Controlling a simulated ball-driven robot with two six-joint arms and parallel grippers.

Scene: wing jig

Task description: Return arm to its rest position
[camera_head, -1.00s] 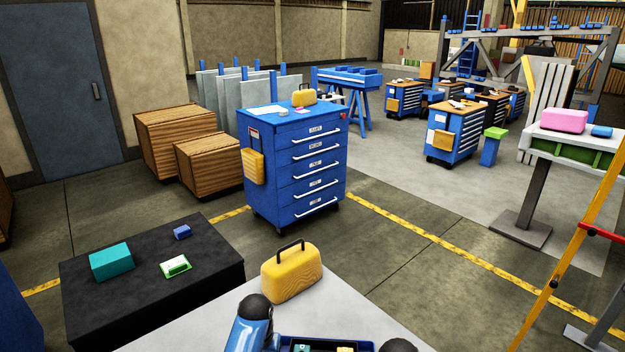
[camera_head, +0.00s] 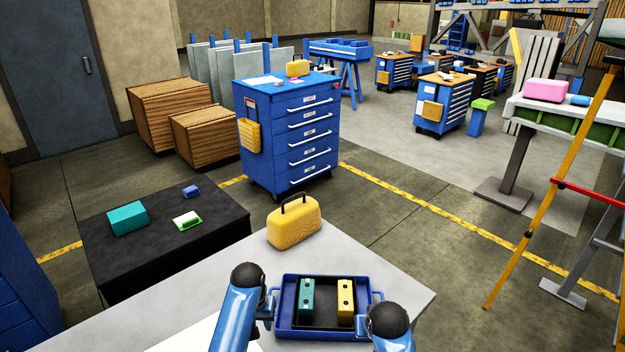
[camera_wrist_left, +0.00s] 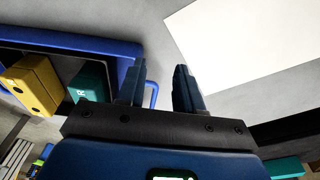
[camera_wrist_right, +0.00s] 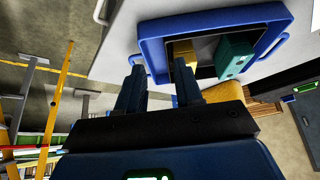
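My left gripper (camera_wrist_left: 160,66) is open, its two dark fingers apart with nothing clamped between them. In the left wrist view, the handle loop of the blue tray (camera_wrist_left: 128,48) shows in the gap, beyond or below the fingers. My right gripper (camera_wrist_right: 160,66) is also open, beside the tray's other end; whether it touches the tray is unclear. In the head view, both forearms come in from the bottom, either side of the tray (camera_head: 325,279). A teal block (camera_head: 306,300) and a yellow block (camera_head: 345,300) lie in the tray.
The tray stands on a light grey table (camera_head: 400,280) with a yellow case (camera_head: 294,222) behind it and a white sheet (camera_head: 205,335) at left. A black table (camera_head: 160,255) stands left. A blue drawer cabinet (camera_head: 285,140) is beyond. A yellow pole (camera_head: 550,200) rises at right.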

